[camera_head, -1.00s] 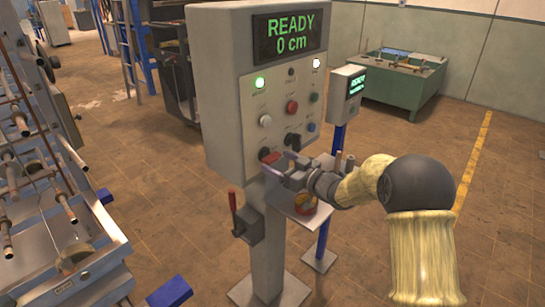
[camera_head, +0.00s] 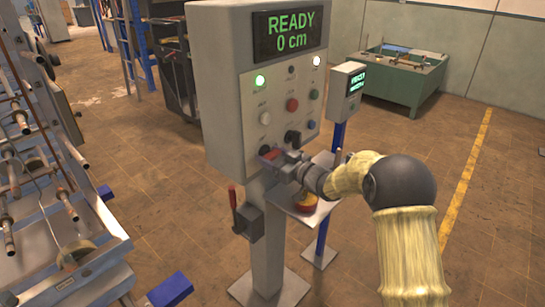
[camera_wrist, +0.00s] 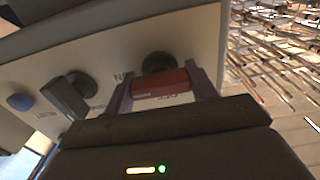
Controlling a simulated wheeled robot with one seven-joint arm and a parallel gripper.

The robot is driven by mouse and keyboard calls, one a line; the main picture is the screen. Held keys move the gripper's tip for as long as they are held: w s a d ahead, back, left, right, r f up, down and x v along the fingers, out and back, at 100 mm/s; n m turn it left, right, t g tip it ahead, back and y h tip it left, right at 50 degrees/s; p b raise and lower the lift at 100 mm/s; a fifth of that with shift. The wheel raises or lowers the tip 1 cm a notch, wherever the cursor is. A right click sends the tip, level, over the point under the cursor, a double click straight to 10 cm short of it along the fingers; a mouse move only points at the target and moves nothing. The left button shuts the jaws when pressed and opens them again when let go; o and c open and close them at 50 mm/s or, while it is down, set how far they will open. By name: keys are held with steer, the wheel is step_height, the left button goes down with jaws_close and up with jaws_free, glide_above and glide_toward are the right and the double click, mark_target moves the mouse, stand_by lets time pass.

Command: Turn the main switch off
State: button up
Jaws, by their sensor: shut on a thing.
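The main switch, a red handle on a dark round base, sits low on the grey control panel (camera_head: 222,100). In the wrist view the red handle (camera_wrist: 160,83) lies between the two fingers of my gripper (camera_wrist: 158,76), which is shut on it. Part of a printed label shows beside the handle, partly covered by the fingers. In the head view my gripper (camera_head: 275,156) is up against the panel's lower edge and hides much of the switch. The panel's display (camera_head: 290,34) reads "READY 0 cm" in green.
A black selector knob (camera_wrist: 68,96) and a blue button (camera_wrist: 20,102) are beside the switch. A red-handled lever box (camera_head: 249,223) is on the post below. A small tray (camera_head: 322,205) and a second display post (camera_head: 346,88) stand behind my gripper.

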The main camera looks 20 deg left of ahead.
steer(key=shift+n+b, duration=0.4)
steer(key=shift+b, duration=0.15)
steer(key=n+b, duration=0.1)
steer(key=b, duration=0.1)
steer(key=n+b, duration=0.2)
steer(key=shift+f, duration=0.25)
steer(key=n+b, duration=0.5)
steer(key=b, duration=0.1)
steer(key=shift+n, duration=0.3)
steer(key=n+b, duration=0.5)
steer(key=shift+r+n+b, duration=0.1)
steer(key=shift+n+b, duration=1.2)
steer(key=shift+n, duration=0.4)
steer(key=o, duration=1)
steer(key=shift+r, duration=0.1)
steer(key=shift+d, duration=0.1)
